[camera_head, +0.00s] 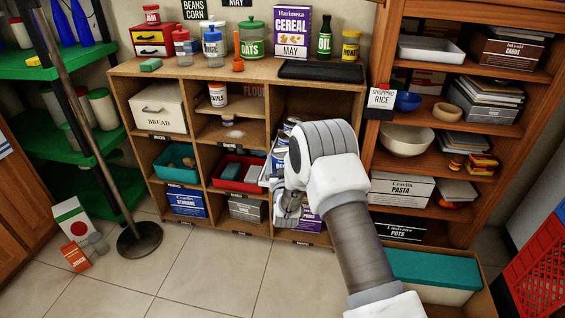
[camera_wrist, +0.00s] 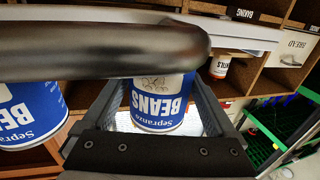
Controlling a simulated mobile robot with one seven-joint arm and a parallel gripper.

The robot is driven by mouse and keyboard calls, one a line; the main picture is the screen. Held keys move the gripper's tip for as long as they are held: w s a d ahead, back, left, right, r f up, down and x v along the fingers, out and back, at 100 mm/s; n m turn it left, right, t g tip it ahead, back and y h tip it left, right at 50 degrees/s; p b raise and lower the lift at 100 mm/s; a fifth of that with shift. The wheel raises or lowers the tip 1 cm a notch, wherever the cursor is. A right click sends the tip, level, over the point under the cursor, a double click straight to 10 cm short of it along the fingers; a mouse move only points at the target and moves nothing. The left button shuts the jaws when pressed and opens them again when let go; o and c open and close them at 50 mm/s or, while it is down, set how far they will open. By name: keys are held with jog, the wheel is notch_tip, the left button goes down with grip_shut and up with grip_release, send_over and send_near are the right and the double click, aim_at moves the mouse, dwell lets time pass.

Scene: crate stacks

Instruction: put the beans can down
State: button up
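A blue-and-white beans can (camera_wrist: 162,100) is between the two fingers of my gripper (camera_wrist: 160,85) in the wrist view, its label upside down in the picture. The fingers lie close along both its sides and appear shut on it; the fingertips are hidden behind a dark rounded bar. A second beans can (camera_wrist: 30,112) stands at the left of the wrist view, apart from the gripper. In the head view, blue-and-white cans (camera_head: 280,160) show at the right column of the low shelf unit, partly hidden by my arm. I cannot tell whether the held can touches a surface.
The dark bar (camera_wrist: 100,50) crosses close in front of the wrist camera. The low shelf unit (camera_head: 185,72) has a bread box (camera_head: 158,108), a teal bin (camera_head: 176,165) and a red bin (camera_head: 236,173). A black tray (camera_head: 322,71) lies on top.

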jog(key=shift+o, duration=0.2)
jog(key=shift+r, duration=0.2)
jog(key=shift+s+p, duration=0.1)
jog(key=shift+p, duration=0.2)
jog(key=s+p, duration=0.2)
jog(key=s, duration=1)
notch_tip(320, 180, up, 11)
jog(key=w+d+g, duration=0.2)
jog(key=d+g, duration=0.1)
jog(key=s+d+r+g, duration=0.3)
jog(key=s+r, duration=0.4)
jog(key=r, duration=0.2)
jog(key=s+d+r+g, duration=0.1)
jog(key=s+d+g, duration=0.1)
jog(key=s, duration=0.8)
jog(key=s+d+r+g, duration=0.2)
jog(key=s+d, duration=0.1)
jog(key=s, duration=0.6)
jog(key=s+d+r+g, duration=0.2)
jog(key=s+d, duration=0.1)
jog(key=s, duration=0.7)
jog(key=shift+s+d+h, duration=0.25)
jog(key=shift+s+h, duration=0.05)
jog(key=shift+s, duration=0.05)
jog(key=shift+r, duration=0.1)
